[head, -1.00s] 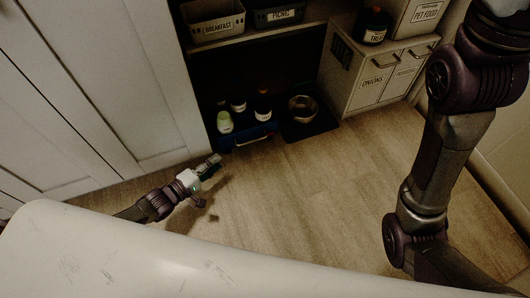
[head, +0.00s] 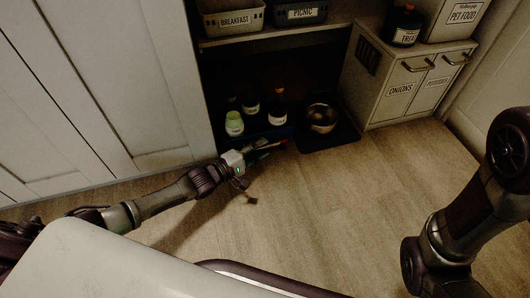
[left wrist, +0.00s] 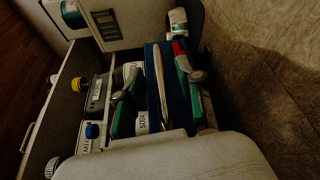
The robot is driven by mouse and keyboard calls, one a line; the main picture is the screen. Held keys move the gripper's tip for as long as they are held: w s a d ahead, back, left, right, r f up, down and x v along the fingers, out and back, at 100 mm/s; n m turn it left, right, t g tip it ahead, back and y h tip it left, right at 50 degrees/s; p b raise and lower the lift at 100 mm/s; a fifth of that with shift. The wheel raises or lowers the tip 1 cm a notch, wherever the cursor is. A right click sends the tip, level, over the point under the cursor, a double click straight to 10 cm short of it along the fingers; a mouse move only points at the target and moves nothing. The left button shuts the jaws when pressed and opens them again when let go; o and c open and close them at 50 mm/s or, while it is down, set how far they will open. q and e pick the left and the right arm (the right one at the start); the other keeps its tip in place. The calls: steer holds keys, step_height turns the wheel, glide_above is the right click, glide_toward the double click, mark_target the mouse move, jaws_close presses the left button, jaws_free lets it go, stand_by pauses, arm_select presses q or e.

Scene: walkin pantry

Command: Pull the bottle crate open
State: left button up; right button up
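The blue bottle crate (head: 272,133) sits low in the dark bay under the shelf, with a few bottles (head: 234,124) in it. My left gripper (head: 266,149) is at the crate's front, low over the floor, and hides part of that front. In the left wrist view, the crate's blue front (left wrist: 178,102) carries a long metal handle (left wrist: 158,82). The two green-padded fingers of my left gripper (left wrist: 155,68) are apart, one on each side of the handle, with gaps visible. My right arm is at the right of the head view; its gripper is out of frame.
A metal bowl (head: 321,118) stands on a dark mat (head: 330,139) right of the crate. A cabinet with an onions door (head: 400,90) is farther right. Baskets (head: 234,20) are on the shelf above. White doors (head: 110,80) stand left. The wooden floor (head: 350,200) in front is clear.

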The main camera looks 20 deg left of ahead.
arm_select(q)
steer(key=shift+b+x, duration=0.35)
steer(key=shift+x, duration=0.65)
jaws_close()
